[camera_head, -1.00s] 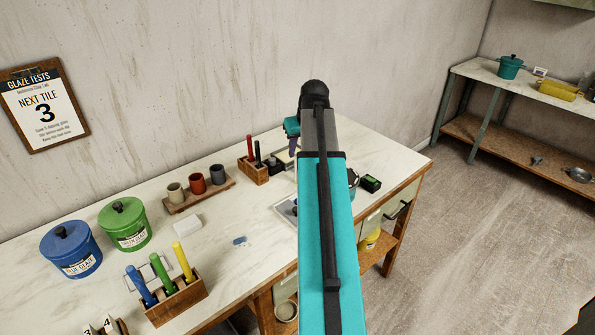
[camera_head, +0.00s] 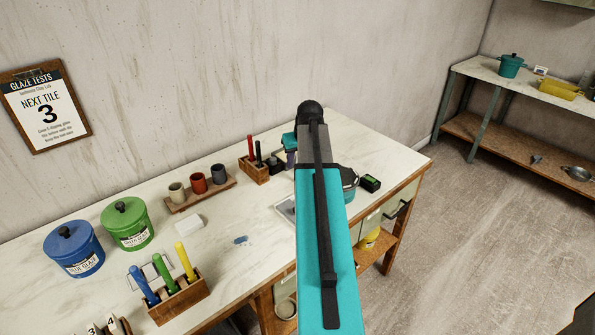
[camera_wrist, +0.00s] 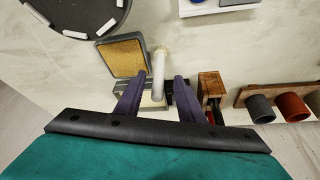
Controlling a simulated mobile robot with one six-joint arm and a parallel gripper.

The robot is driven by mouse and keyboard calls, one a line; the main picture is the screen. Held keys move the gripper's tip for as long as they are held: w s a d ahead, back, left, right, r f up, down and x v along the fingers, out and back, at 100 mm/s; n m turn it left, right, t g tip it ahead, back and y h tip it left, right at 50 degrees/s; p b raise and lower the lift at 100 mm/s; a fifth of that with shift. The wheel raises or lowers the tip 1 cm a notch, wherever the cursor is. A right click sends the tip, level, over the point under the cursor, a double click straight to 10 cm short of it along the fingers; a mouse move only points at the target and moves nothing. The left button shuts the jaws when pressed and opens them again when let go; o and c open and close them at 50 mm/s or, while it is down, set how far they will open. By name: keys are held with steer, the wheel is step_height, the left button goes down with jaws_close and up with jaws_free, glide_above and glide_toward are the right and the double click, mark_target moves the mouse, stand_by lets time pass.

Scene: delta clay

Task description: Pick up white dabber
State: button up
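In the wrist view, the white dabber (camera_wrist: 159,64) is a pale upright-looking cylinder beside a grey tray with a tan sponge-like pad. It appears between my gripper's (camera_wrist: 161,78) two purple fingers, closer to the left one. The fingers are apart and nothing is clamped between them; I cannot tell how far above the dabber they are. In the head view, my gripper (camera_head: 291,150) shows only in part beside my arm, over the back of the table, and the white dabber is hidden there.
A wooden block (camera_wrist: 211,87) stands just right of the fingers. In the head view, a wooden holder (camera_head: 255,172) carries red and black sticks. A cup rack (camera_head: 228,183), glaze pots (camera_head: 126,226) and another stick holder (camera_head: 182,302) stand left. The table's middle front is mostly clear.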

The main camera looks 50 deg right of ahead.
steer(key=shift+f, duration=0.1)
steer(key=shift+p+x, duration=0.8)
steer(key=shift+x, duration=0.35)
steer(key=shift+p+x, duration=0.3)
steer(key=shift+x, duration=1.05)
steer(key=shift+d, duration=0.15)
jaws_close()
